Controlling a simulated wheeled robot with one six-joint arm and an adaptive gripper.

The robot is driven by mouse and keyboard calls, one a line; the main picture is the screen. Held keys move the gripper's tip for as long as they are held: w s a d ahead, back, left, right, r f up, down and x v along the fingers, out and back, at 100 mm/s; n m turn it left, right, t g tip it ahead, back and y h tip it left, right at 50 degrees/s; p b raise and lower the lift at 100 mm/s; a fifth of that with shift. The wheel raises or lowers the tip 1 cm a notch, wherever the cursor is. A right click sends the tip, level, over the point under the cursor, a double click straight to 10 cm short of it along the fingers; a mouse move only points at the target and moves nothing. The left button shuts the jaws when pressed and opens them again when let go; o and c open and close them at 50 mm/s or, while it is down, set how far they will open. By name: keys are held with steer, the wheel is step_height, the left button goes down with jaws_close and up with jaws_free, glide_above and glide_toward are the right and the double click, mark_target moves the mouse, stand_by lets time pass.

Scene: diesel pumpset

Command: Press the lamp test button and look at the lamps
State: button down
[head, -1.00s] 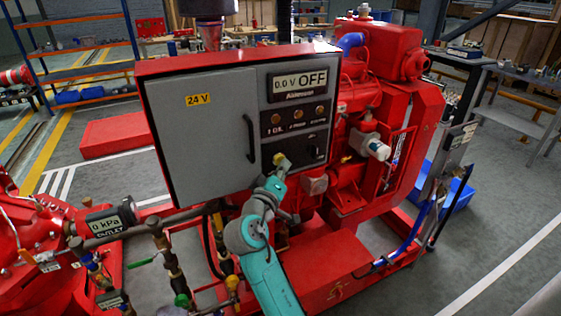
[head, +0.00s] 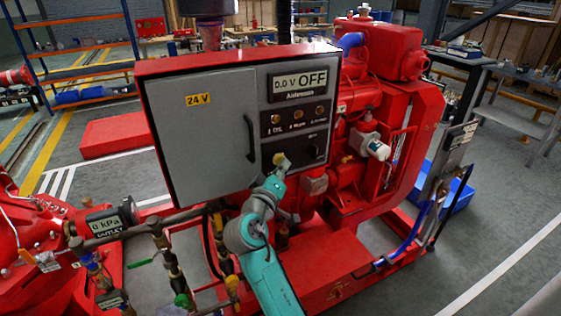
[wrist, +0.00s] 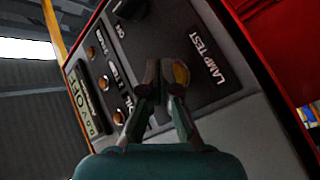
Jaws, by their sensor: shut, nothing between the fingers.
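The grey control panel (head: 289,88) faces me in its red cabinet. A yellow lamp test button (wrist: 181,74) shows beside the "LAMP TEST" label in the wrist view, partly hidden by a fingertip; it also shows in the head view (head: 279,158). My gripper (wrist: 164,70) is shut and empty, its tips at the button; I cannot tell whether they touch or press it. Three small amber-brown lamps (head: 276,118), (head: 298,114), (head: 320,110) sit in a row under the display; they look dull, with no clear glow.
The display (head: 299,83) reads 0.0 V OFF. A black rotary switch (wrist: 130,8) sits close to the button. The closed cabinet door (head: 205,140) with its handle is at left. Red engine parts (head: 400,50) stand at right.

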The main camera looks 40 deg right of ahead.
steer(key=shift+s+a, duration=0.2)
steer(key=shift+s, duration=0.45)
steer(key=shift+s, duration=0.1)
steer(key=shift+s+a, duration=0.25)
steer(key=shift+s, duration=0.5)
steer(key=shift+s+a, duration=0.2)
steer(key=shift+s, duration=0.6)
steer(key=shift+s+a, duration=0.25)
steer(key=shift+s, duration=0.5)
steer(key=s+a+f+n+t+y, duration=0.3)
steer(key=s+a+f+y, duration=0.35)
steer(key=f, duration=0.45)
steer(key=s+a+f+n+t+y, duration=0.35)
steer(key=s+a+f+y, duration=0.2)
steer(key=a+f, duration=0.4)
steer(key=s+a+f+y, duration=0.2)
steer(key=s, duration=0.5)
steer(key=s+a+f+y, duration=0.1)
steer(key=s+a, duration=0.2)
steer(key=s, duration=0.4)
steer(key=s+r+m, duration=0.2)
steer(key=s, duration=0.4)
steer(key=s+a+r+m+y, duration=0.1)
steer(key=s+r+m, duration=0.1)
steer(key=s, duration=0.4)
steer(key=shift+a+r+y, duration=0.25)
steer(key=shift+y, duration=0.05)
